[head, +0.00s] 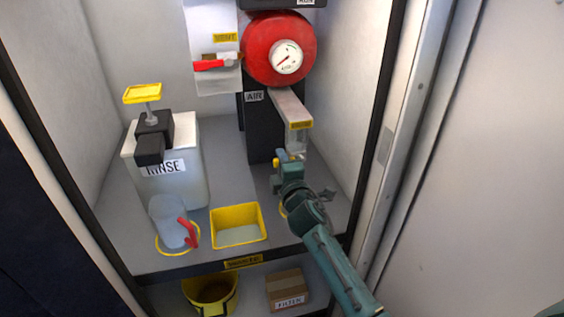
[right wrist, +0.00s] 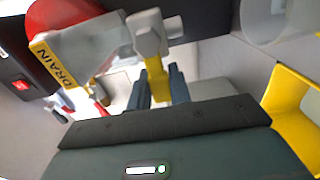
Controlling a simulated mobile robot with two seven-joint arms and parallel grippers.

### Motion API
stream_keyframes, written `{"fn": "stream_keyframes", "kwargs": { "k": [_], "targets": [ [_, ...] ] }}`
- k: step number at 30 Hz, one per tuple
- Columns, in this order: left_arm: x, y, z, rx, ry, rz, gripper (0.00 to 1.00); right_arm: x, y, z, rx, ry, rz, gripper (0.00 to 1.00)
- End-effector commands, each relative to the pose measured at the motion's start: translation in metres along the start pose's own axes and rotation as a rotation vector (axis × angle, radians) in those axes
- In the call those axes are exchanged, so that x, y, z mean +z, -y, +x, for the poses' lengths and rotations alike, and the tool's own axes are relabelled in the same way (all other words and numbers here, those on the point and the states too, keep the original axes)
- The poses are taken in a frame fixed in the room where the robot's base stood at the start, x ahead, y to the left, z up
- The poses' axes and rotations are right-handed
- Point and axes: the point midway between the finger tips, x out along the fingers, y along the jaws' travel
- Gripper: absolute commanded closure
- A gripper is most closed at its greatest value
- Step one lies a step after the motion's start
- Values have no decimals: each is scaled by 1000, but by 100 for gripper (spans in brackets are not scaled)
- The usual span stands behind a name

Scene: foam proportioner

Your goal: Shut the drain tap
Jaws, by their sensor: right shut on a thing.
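The drain tap shows in the right wrist view as a grey valve body (right wrist: 150,35) with a yellow lever (right wrist: 156,78) pointing down from it. A yellow DRAIN label (right wrist: 54,62) is beside it. In the head view the tap is under the grey arm (head: 290,105) below the red tank, mostly hidden by my gripper. My right gripper (head: 288,156) is there, and in the right wrist view its fingers (right wrist: 158,88) are shut on the yellow lever, one on each side. The lever's exact turn is hard to tell. My left gripper is not in view.
The red tank (head: 270,50) with a gauge is above. A red vent lever (head: 208,65) is to its left. The RINSE container (head: 180,185), a clear jug (head: 168,220) and a yellow tray (head: 238,209) stand on the shelf. The cabinet's right wall (head: 345,110) is close to my gripper.

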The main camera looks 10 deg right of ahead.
Motion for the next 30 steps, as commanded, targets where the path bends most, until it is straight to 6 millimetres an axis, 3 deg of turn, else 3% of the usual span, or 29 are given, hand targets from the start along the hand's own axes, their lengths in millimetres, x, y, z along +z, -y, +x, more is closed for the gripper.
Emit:
{"fn": "stream_keyframes", "kwargs": {
  "k": [7,8,16,25,30],
  "targets": [
    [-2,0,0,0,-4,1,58,0,0,0,0,-1,6,100],
    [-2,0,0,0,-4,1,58,0,0,0,0,-1,6,79],
    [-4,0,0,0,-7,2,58,0,0,0,0,-1,3,58],
    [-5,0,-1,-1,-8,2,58,0,0,-4,0,0,1,58],
    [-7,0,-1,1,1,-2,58,-1,0,-29,-2,-2,1,58]
  ]
}}
